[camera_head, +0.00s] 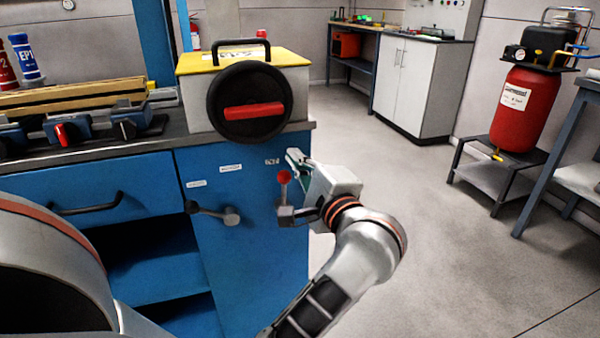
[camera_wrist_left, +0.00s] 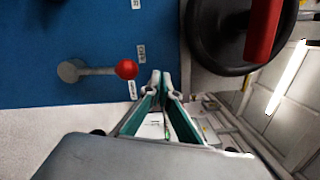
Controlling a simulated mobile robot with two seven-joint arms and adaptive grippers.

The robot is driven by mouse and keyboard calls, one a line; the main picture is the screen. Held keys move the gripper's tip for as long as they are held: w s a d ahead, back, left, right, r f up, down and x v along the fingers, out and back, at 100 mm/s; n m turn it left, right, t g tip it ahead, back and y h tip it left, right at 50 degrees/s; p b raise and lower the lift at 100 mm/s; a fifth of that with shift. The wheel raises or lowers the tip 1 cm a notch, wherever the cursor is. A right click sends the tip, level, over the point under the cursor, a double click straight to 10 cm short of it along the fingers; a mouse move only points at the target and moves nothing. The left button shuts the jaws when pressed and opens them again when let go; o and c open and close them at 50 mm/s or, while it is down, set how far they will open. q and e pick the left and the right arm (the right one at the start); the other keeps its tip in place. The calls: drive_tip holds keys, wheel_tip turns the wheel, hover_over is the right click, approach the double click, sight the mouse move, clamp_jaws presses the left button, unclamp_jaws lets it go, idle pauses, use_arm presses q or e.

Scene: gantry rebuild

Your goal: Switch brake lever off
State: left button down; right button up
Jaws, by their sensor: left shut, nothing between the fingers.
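The brake lever (camera_head: 284,196) is a short grey shaft with a red ball knob, on the right part of the blue cabinet front. It points up from its grey pivot. In the left wrist view, which is turned sideways, the red knob (camera_wrist_left: 126,69) is just left of my fingertips. My left gripper (camera_head: 294,157) is shut and empty, its tips just above and right of the knob. The fingertips (camera_wrist_left: 160,78) appear apart from the knob; exact depth is hard to tell. My right gripper is not in view.
A yellow-topped box with a black disc and red handle (camera_head: 253,108) stands on the bench just above the lever. Open floor (camera_head: 400,230) lies to the right, with a red tank (camera_head: 528,110) beyond.

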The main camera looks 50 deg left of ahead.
use_arm(q)
wheel_tip(320, 180, up, 3)
drive_tip(key=shift+s+r, duration=0.1)
drive_tip(key=shift+r, duration=0.1)
drive_tip(key=shift+d+r, duration=0.1)
drive_tip(key=shift+r, duration=0.6)
drive_tip(key=shift+d+f, duration=0.1)
